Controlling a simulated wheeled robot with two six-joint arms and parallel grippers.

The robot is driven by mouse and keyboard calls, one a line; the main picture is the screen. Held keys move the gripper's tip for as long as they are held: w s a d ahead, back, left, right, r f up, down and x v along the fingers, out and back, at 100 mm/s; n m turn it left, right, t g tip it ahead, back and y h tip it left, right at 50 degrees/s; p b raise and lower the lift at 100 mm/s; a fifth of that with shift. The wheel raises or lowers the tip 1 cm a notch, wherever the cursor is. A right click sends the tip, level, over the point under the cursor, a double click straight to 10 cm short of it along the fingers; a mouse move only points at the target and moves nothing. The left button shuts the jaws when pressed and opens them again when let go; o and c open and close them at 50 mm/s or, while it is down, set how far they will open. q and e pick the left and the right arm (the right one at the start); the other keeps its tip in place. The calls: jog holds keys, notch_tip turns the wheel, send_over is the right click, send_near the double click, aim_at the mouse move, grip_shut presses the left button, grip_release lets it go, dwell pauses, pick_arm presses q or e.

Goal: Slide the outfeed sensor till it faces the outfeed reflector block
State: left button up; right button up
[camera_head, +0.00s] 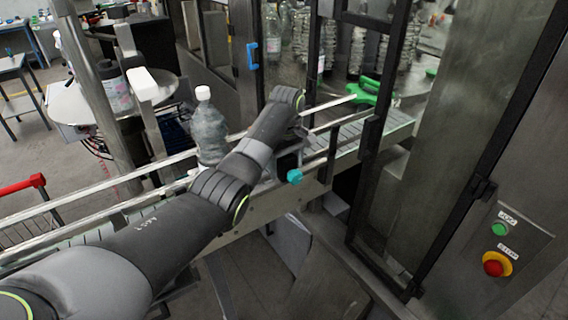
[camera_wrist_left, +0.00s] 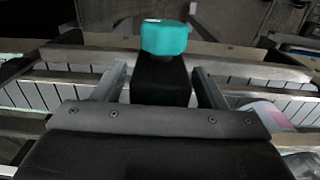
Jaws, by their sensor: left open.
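A black block with a teal knob (camera_wrist_left: 164,38) stands at the conveyor's side rail in the left wrist view; I take it to be the outfeed sensor. The teal knob also shows in the head view (camera_head: 295,177), below my left wrist. My left gripper (camera_wrist_left: 160,72) is open, with one finger on each side of the black block (camera_wrist_left: 160,88). I cannot tell whether the fingers touch it. In the head view my left arm hides most of the gripper and block. I cannot make out the reflector block. My right gripper is not in view.
A clear bottle with a white cap (camera_head: 209,128) stands on the conveyor beside my left arm. Rails run along the belt (camera_head: 350,132). A dark-framed guard (camera_head: 372,140) and a panel with a red stop button (camera_head: 496,263) stand to the right.

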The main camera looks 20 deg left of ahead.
pick_arm(q)
jog(key=shift+d, duration=0.1)
jog(key=shift+s+d, duration=0.1)
jog(key=shift+d, duration=0.05)
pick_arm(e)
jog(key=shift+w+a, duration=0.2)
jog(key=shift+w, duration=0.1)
pick_arm(q)
jog(key=c, duration=1.4)
jog(key=shift+w+d, duration=0.1)
jog(key=shift+w, duration=0.15)
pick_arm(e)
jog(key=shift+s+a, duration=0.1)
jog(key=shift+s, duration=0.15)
pick_arm(q)
jog(key=o, duration=1.4)
jog(key=shift+r, duration=0.1)
